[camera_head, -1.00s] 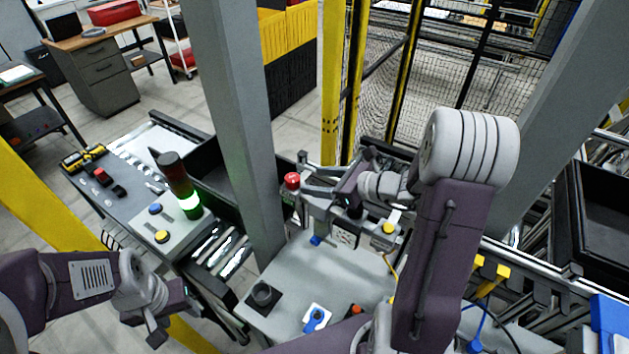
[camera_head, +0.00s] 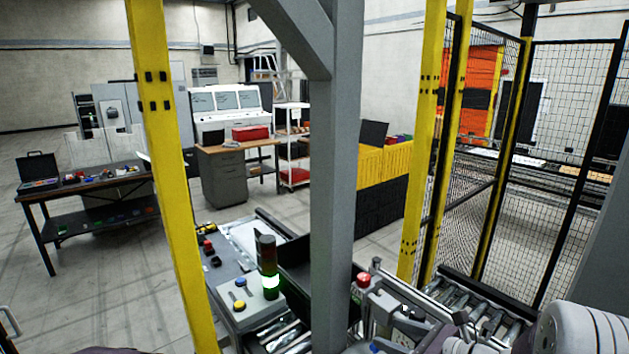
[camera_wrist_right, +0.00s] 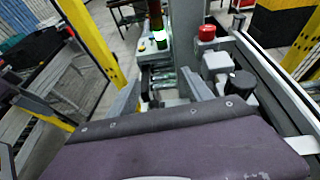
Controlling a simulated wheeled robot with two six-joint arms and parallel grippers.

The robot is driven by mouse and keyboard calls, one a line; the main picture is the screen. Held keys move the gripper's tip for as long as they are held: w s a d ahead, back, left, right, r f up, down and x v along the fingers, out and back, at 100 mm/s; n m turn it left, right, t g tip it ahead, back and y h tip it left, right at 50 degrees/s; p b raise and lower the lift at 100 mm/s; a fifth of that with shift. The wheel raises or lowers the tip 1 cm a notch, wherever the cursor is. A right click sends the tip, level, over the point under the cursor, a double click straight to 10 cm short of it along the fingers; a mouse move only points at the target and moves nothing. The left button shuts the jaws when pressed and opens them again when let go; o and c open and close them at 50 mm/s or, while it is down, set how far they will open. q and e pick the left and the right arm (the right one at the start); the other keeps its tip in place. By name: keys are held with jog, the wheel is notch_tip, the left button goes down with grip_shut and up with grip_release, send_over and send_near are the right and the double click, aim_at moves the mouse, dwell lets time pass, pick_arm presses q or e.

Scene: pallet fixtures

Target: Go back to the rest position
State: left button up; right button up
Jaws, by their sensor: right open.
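My right arm shows at the lower right edge of the head view. Its gripper (camera_head: 405,312) is low in the picture, to the right of the red button (camera_head: 363,280). In the right wrist view, the two grey fingers of the right gripper (camera_wrist_right: 160,80) are spread apart with nothing between them. The red button (camera_wrist_right: 207,33) is beyond and to the right of them there. My left gripper is not in the head view. Only a dark strip shows at the bottom edge.
Yellow posts (camera_head: 172,160) flank the cell, and mesh fencing (camera_head: 540,190) closes the right side. Open floor lies at the left.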

jog(key=a+f+n+g+y+b, duration=0.2)
jog(key=a+f+n+g+b, duration=0.25)
jog(key=a, duration=0.55)
jog(key=s+a+f+n+g+h+b, duration=0.1)
jog(key=s+a+f+n+g+b, duration=0.1)
jog(key=s+f+n+b, duration=0.3)
jog(key=s+a+f+n+g+h+b, duration=0.1)
jog(key=s+a+f+n+g, duration=0.1)
jog(key=s+f, duration=0.5)
jog(key=s+d+f+n+g+h+b, duration=0.2)
jog(key=s+d+f+n+h+b, duration=0.25)
jog(key=s+d+f+n, duration=0.3)
pick_arm(q)
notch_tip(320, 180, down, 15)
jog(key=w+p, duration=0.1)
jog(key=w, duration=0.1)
jog(key=shift+p, duration=0.35)
pick_arm(e)
jog(key=w+d+f+n+t+h, duration=0.1)
jog(key=w+d+n+h, duration=0.2)
jog(key=d+n, duration=0.3)
jog(key=shift+w+n+h, duration=0.3)
jog(key=shift+n+h, duration=0.45)
jog(key=shift+n, duration=0.35)
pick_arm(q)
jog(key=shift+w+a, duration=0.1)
pick_arm(e)
jog(key=shift+t, duration=0.25)
